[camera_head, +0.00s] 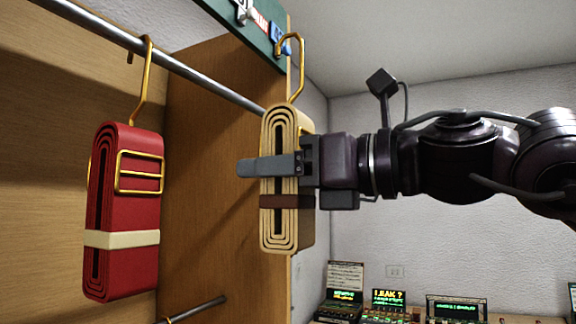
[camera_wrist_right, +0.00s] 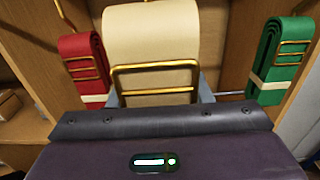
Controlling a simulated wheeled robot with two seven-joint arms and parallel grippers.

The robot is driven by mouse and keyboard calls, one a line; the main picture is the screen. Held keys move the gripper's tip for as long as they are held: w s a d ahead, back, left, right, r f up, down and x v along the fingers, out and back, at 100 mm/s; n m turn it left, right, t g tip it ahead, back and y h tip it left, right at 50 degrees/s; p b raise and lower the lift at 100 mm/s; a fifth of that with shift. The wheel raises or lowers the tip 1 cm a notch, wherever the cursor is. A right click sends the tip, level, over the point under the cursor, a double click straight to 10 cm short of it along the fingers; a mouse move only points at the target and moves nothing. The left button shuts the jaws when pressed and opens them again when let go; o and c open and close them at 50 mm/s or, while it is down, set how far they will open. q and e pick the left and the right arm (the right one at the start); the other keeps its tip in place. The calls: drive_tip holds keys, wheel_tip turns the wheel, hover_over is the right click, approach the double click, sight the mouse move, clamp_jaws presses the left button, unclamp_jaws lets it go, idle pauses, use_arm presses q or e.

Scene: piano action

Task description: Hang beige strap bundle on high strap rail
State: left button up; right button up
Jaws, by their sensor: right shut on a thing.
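The beige strap bundle (camera_head: 283,225) is a rolled strap with a brown band and a gold hook (camera_head: 294,62) on top. My right gripper (camera_head: 268,166) comes in from the right and is shut on the bundle, holding it upright. In the head view the hook's curved top appears near the right end of the high strap rail (camera_head: 190,70); I cannot tell whether they touch. The right wrist view shows the beige bundle (camera_wrist_right: 152,45) and its gold buckle close in front of the gripper. My left gripper is not in view.
A red strap bundle (camera_head: 128,215) hangs by its gold hook on the rail at left. A green strap bundle (camera_wrist_right: 279,58) hangs at right in the wrist view. A wooden side panel (camera_head: 210,150) stands behind the rail, and a lower rod (camera_head: 195,310) is below.

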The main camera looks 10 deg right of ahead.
drive_tip(key=w+a+f+p, duration=0.2)
drive_tip(key=w+a, duration=0.4)
drive_tip(key=a, duration=0.3)
drive_tip(key=shift+w+a+f, duration=0.25)
drive_tip(key=shift+w+f, duration=0.15)
drive_tip(key=shift+f, duration=0.05)
idle(0.6)
drive_tip(key=o, duration=1.2)
drive_tip(key=shift+f, duration=0.1)
